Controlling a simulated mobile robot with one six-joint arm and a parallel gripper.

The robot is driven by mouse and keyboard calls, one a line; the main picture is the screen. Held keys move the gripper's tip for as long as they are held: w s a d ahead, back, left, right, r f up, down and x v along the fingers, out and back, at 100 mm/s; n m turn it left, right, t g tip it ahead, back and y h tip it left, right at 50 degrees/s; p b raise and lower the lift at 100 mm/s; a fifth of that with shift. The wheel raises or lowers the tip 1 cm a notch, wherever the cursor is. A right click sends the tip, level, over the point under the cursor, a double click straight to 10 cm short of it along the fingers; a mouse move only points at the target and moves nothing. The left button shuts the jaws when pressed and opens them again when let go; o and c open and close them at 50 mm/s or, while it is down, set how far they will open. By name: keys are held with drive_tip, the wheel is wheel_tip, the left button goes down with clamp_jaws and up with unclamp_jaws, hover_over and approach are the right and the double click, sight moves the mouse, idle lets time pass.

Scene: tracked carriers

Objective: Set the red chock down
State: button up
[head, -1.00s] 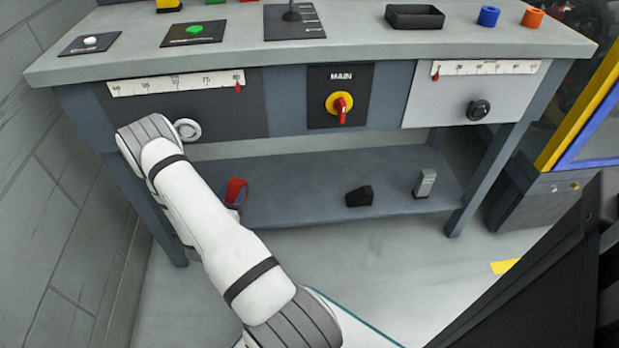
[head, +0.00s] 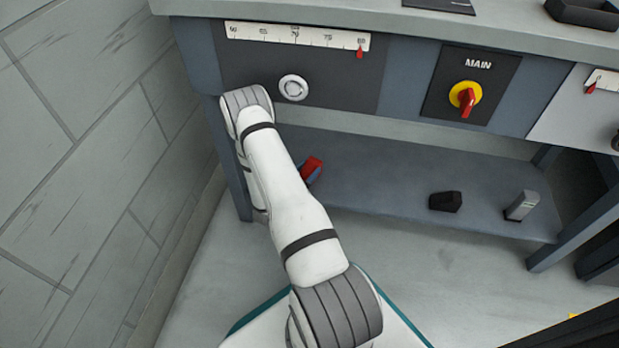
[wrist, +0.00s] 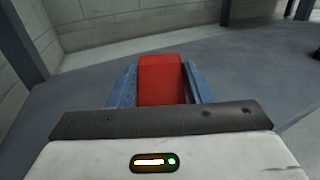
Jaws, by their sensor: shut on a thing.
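The red chock (wrist: 162,82) sits between the two blue fingers of my gripper (wrist: 160,69) in the wrist view. The gripper is shut on it. In the head view, the red chock (head: 312,166) shows partly behind my white arm, at the left part of the grey lower shelf (head: 385,185) under the bench. A bit of blue finger shows beside it. Whether the chock's underside touches the shelf cannot be told.
Bench legs frame the shelf, and a wall (head: 90,150) is on the left. The shelf between chock and black block is clear.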

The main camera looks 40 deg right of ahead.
drive_tip(key=shift+f+b, duration=0.35)
drive_tip(key=shift+f, duration=0.85)
drive_tip(key=shift+f, duration=0.15)
drive_tip(key=o, duration=1.3)
